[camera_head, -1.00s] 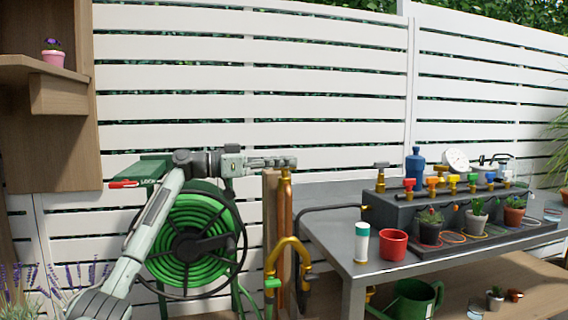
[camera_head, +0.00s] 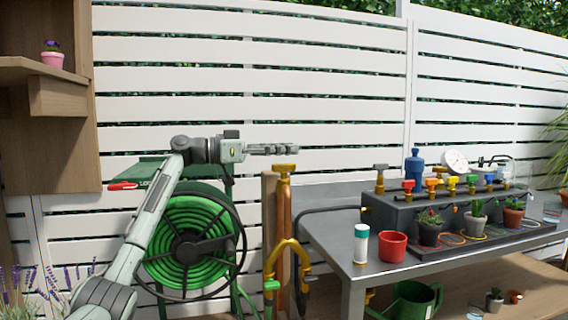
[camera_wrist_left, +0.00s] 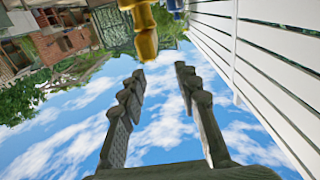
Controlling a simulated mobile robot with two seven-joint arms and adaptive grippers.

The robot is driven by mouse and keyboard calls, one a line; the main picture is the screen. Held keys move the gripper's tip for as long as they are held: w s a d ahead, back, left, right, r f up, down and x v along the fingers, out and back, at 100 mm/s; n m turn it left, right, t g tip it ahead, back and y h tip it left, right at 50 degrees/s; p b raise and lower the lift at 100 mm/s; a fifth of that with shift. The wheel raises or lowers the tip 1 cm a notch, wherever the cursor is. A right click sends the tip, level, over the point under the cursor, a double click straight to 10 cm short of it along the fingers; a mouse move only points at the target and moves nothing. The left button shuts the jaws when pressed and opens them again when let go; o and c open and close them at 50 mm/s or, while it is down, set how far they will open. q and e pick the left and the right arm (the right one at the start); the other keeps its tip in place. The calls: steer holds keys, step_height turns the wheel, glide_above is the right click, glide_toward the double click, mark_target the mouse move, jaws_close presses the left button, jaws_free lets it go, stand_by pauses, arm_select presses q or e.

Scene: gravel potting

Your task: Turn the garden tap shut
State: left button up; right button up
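The garden tap is a copper standpipe (camera_head: 285,210) beside a wooden post, with a brass T-handle (camera_head: 284,168) on top and a curved yellow-brass spout (camera_head: 291,246) lower down. The handle bar appears to lie crosswise in the head view. My left gripper (camera_head: 292,149) is just above the handle and apart from it, with fingers pointing right. In the left wrist view my left gripper (camera_wrist_left: 155,85) is open with sky between its fingers. A brass part (camera_wrist_left: 145,32), probably the tap handle, shows beyond the fingertips. My right gripper is not in view.
A green hose reel (camera_head: 190,240) stands behind my left arm. A grey bench (camera_head: 340,255) at right carries a red pot (camera_head: 392,246), a white-green canister (camera_head: 361,244) and a row of small coloured valves. A white slatted fence (camera_head: 260,100) runs behind.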

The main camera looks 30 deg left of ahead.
arm_select(q)
step_height(320, 180, up, 6)
steer(key=shift+r, duration=0.1)
steer(key=shift+s, duration=0.1)
stand_by(0.6)
